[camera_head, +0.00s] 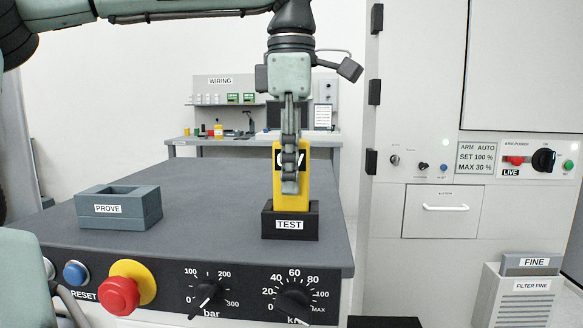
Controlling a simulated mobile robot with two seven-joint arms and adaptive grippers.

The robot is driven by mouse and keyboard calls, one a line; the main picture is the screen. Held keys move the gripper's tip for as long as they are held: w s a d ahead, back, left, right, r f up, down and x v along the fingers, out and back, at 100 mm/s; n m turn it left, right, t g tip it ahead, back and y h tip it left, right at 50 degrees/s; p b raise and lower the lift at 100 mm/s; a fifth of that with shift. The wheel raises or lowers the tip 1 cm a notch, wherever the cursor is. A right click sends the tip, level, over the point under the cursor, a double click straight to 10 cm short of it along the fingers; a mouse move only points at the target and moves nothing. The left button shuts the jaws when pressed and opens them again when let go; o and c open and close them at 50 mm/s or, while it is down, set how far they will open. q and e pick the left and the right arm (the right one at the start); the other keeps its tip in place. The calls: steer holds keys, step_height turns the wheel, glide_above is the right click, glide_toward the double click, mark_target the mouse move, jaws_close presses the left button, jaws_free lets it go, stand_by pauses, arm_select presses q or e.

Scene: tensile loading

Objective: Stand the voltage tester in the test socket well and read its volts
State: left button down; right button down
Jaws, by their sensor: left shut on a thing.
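The yellow voltage tester (306,192) stands upright with its lower end in the black test socket well (268,225), which is labelled TEST. My left gripper (290,185) comes down from above and is shut on the tester. Its fingers lie across the front of the tester. They cover the middle of the dark display, so only parts of white characters show at its sides, and I cannot read the number. The tester's lower end is hidden in the well. My right gripper is not in view.
A grey block labelled PROVE (118,209) with an open recess sits at the left of the grey bench top (210,215). A red stop button (118,295) and dials line the bench front. A cabinet (415,100) stands at the right. The bench between the blocks is clear.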

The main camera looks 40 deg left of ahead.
arm_select(q)
steer(key=c, duration=1.1)
jaws_free()
steer(key=shift+c, duration=0.2)
step_height(320, 180, up, 12)
steer(key=shift+r, duration=0.15)
